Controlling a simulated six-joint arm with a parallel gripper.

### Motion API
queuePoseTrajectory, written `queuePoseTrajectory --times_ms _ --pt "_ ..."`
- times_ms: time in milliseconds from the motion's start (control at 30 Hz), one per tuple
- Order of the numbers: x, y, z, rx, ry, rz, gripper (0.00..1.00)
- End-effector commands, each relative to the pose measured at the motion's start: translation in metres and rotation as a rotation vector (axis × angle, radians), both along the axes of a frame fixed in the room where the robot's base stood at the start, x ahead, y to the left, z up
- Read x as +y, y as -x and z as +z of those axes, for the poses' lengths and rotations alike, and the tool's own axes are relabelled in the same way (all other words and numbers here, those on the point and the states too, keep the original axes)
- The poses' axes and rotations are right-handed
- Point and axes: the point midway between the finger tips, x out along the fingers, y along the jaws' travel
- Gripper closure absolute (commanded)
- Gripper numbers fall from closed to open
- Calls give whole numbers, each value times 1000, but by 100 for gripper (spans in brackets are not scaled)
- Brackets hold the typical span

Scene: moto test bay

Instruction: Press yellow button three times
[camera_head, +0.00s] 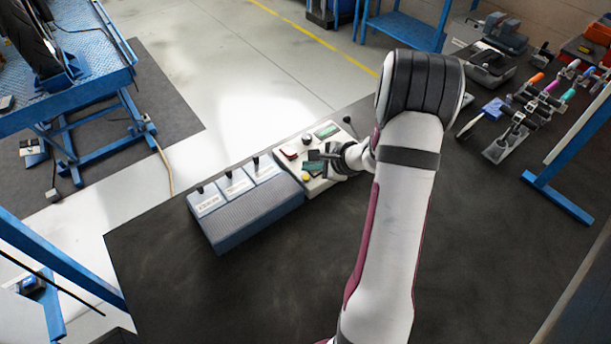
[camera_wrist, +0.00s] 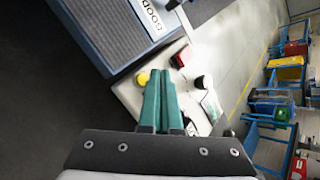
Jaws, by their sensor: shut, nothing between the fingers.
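The yellow button (camera_wrist: 143,78) is a small round cap on a cream control box (camera_wrist: 127,92). In the wrist view it shows just left of my gripper's green fingertips (camera_wrist: 161,72). The fingers are together with nothing between them. In the head view my gripper (camera_head: 314,163) is over the control box (camera_head: 322,186), and the yellow button (camera_head: 306,178) shows as a small spot near the box's front left. I cannot tell how high the fingertips are above the box or whether they touch it.
A red button (camera_wrist: 179,61) and a black knob (camera_wrist: 203,82) are beside the fingers on the same box. A grey-blue unit with labelled switches (camera_head: 248,216) stands directly left of the box. Several tools (camera_head: 512,134) lie at the right. The dark table front (camera_head: 230,290) is clear.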

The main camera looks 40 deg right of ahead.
Motion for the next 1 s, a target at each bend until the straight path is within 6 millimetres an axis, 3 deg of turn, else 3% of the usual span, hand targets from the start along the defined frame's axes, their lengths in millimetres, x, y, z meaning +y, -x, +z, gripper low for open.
queuePoseTrajectory --times_ms 400,1000 --pt "0 0 38 -1 1 0 100" --pt "0 0 40 1 1 -1 100"
